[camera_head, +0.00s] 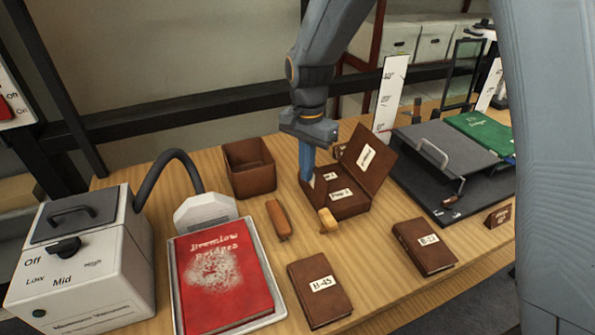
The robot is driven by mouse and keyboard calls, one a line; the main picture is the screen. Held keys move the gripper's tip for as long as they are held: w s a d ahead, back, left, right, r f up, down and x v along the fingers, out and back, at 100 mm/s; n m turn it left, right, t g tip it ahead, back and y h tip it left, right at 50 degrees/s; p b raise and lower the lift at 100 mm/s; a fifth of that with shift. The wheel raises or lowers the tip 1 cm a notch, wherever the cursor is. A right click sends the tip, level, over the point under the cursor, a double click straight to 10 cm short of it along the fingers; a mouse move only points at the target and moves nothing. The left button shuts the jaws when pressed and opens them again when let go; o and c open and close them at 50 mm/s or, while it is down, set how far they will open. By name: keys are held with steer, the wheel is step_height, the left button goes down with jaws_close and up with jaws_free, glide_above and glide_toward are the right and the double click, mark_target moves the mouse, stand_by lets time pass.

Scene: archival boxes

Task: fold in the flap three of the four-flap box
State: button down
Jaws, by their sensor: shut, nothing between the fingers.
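The four-flap box (352,207) is a small brown box right of the table's middle. One labelled flap (378,165) stands up, tilted, at its right rear. Two more white labels show on brown panels lower at the box's left and front; their writing is too small to read surely, so I cannot tell which flap is number three. My gripper (306,178) points down at the box's left side, its blue fingers shut and empty. The fingers overlap the box's left edge in the picture; I cannot tell whether they touch it. The arm and fingers hide part of the left side.
An open brown bin (250,181) stands left of the box. A brown brush-like tool (279,219) and a yellowish block (327,221) lie in front. Books H-43 (318,306) and B-21 (437,252) lie nearer. A red book (222,290) fills a tray; a dark press (458,178) stands right.

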step_height(320, 180, up, 10)
steer(key=s+a+p, duration=0.1)
steer(key=a+p, duration=0.1)
steer(key=p, duration=0.6)
steer(key=shift+f, duration=0.1)
stand_by(0.4)
